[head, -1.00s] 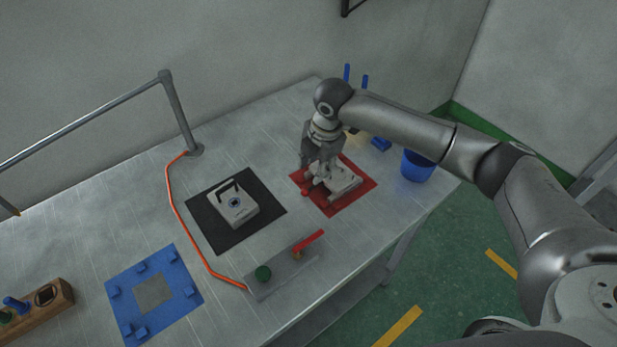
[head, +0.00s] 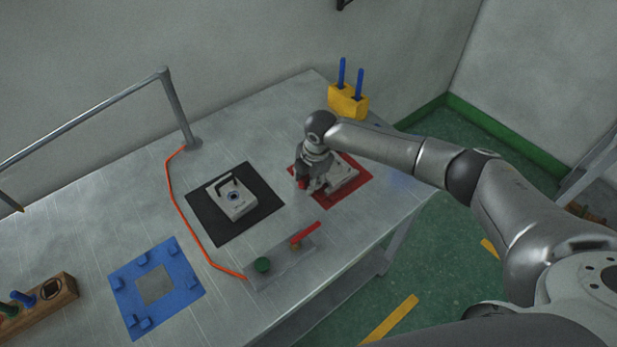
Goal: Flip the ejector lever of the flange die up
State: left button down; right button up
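A pale grey die (head: 343,175) lies on the red mat (head: 352,191) toward the right of the table. My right gripper (head: 309,188) points down at the left side of this die and hides part of it. A small red part (head: 301,183), possibly the die's lever, shows right at the gripper's fingers; I cannot tell whether they touch or hold it. The finger opening is too small to make out. A second pale die (head: 236,200) with a black handle lies on the black mat (head: 213,233). My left gripper is not in view.
A grey plate (head: 282,268) with a green knob (head: 262,265) and red handle (head: 306,234) lies in front. An orange cable (head: 182,213) runs past the black mat. A blue frame (head: 184,291) lies left. A yellow block (head: 347,102) with blue pegs stands behind my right arm.

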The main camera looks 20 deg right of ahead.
jog(key=c, duration=0.4)
grip_shut()
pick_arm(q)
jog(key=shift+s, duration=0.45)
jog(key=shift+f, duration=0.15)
pick_arm(e)
jog(key=shift+r, duration=0.1)
jog(key=y+b, duration=0.2)
jog(key=shift+w+d+r+g+y, duration=0.1)
jog(key=shift+d+r+g+y, duration=0.1)
jog(key=shift+g+y, duration=0.15)
jog(key=y+b, duration=0.1)
jog(key=b, duration=0.1)
jog(key=shift+d+r+m+g+y+b, duration=0.1)
jog(key=shift+d+m+g+y+b, duration=0.05)
jog(key=shift+m+g+y+b, duration=0.2)
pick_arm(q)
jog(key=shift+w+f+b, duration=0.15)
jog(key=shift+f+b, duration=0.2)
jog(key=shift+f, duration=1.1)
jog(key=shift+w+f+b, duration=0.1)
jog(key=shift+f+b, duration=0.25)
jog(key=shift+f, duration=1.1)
pick_arm(e)
jog(key=shift+d+r+y, duration=0.1)
jog(key=shift+r+y, duration=0.3)
jog(key=shift+y, duration=0.1)
